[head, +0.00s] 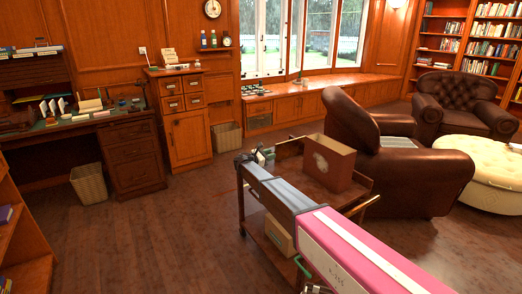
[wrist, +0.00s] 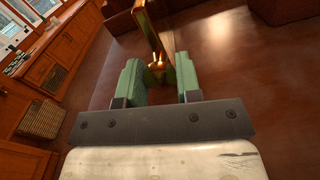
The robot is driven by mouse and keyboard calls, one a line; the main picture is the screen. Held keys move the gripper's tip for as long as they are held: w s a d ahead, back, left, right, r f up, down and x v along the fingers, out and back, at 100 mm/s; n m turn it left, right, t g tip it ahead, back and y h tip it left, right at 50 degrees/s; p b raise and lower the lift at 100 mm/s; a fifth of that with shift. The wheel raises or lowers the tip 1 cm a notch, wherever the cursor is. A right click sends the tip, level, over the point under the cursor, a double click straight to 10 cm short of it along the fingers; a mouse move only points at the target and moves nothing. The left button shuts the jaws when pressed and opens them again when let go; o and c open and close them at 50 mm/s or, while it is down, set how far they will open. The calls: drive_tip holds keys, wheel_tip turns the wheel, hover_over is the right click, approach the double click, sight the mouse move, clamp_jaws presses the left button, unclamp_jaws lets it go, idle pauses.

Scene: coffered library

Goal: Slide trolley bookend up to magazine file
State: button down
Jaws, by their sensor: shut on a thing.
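The magazine file (head: 326,163), a brown upright box with a pale patch on its side, stands on the upper shelf of the wooden trolley (head: 360,187). My gripper (head: 263,155) is over the trolley's left end, to the left of the file with a gap between. In the wrist view my gripper's green fingers (wrist: 160,82) are shut on a brass-coloured upright piece, which I take to be the bookend (wrist: 158,45). The bookend's foot is largely hidden between the fingers. In the head view my arm hides most of the bookend and the trolley's near side.
A pale box (head: 279,236) sits on the trolley's lower shelf. A brown leather armchair (head: 410,175) stands close behind and right of the trolley. A desk (head: 130,150) and a wicker basket (head: 89,184) are at the left. The floor (head: 150,235) left of the trolley is clear.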

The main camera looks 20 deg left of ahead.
drive_tip(key=s+d, duration=0.6)
drive_tip(key=d, duration=0.1)
drive_tip(key=s+d, duration=0.3)
drive_tip(key=d, duration=0.1)
drive_tip(key=shift+d, duration=0.2)
drive_tip(key=c, duration=0.8)
unclamp_jaws()
drive_tip(key=shift+a, duration=0.1)
drive_tip(key=v, duration=1)
drive_tip(key=shift+s+a, duration=0.15)
drive_tip(key=shift+s, duration=0.1)
drive_tip(key=shift+a, duration=0.1)
